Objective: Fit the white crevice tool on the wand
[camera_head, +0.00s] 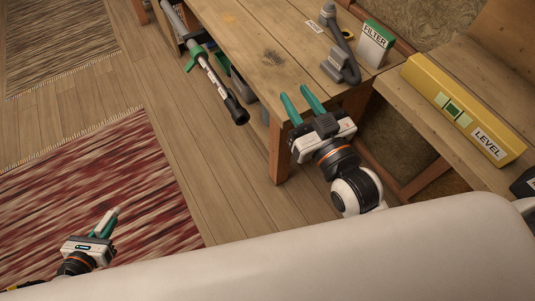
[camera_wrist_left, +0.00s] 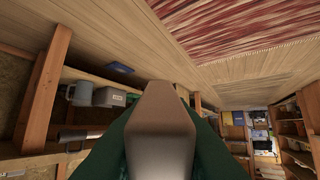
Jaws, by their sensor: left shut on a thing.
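The wand (camera_head: 215,78) is a grey tube with a green collar and a dark end, sticking out past the left side of the wooden table. My left gripper (camera_head: 106,222) is low at the left, above the red rug and well apart from the wand. It is shut on a pale tapered piece, which looks like the crevice tool (camera_head: 115,211). In the left wrist view the crevice tool (camera_wrist_left: 160,125) looks grey-brown in shadow, between the green fingers. My right gripper (camera_head: 302,103) has its two green fingers apart and empty, by the table's near edge.
On the table (camera_head: 250,30) are a grey angled nozzle (camera_head: 342,55) and a filter box (camera_head: 374,46). A yellow level (camera_head: 463,110) lies on the bench at the right. A table leg (camera_head: 280,150) stands near my right gripper. Floor between wand and left gripper is clear.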

